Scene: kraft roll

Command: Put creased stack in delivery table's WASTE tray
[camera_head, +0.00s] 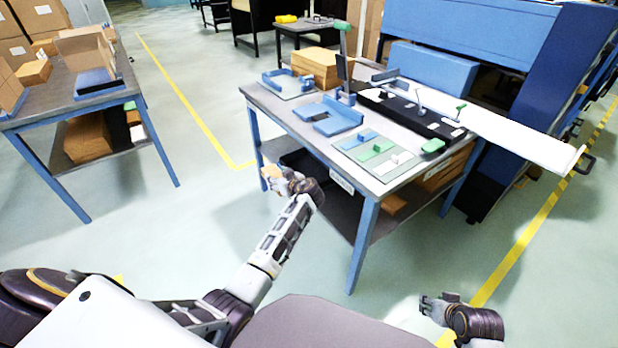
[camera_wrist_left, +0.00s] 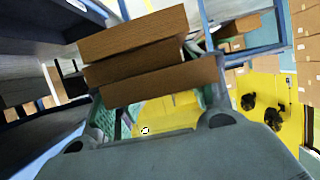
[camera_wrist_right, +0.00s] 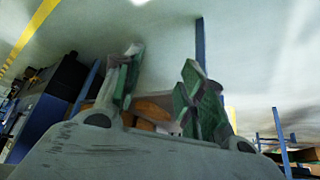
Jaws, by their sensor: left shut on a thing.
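The creased stack (camera_wrist_left: 150,62) shows in the left wrist view as several flat brown layers, tilted between the green finger pads. Creases cannot be made out. My right gripper (camera_head: 432,302) is open and empty at the lower right, well away from any table; its spread pads show in the right wrist view (camera_wrist_right: 162,70). I cannot tell which tray is the WASTE tray.
Another table (camera_head: 60,108) with brown stacks and a blue tray (camera_head: 97,82) stands at left. Open floor lies between them.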

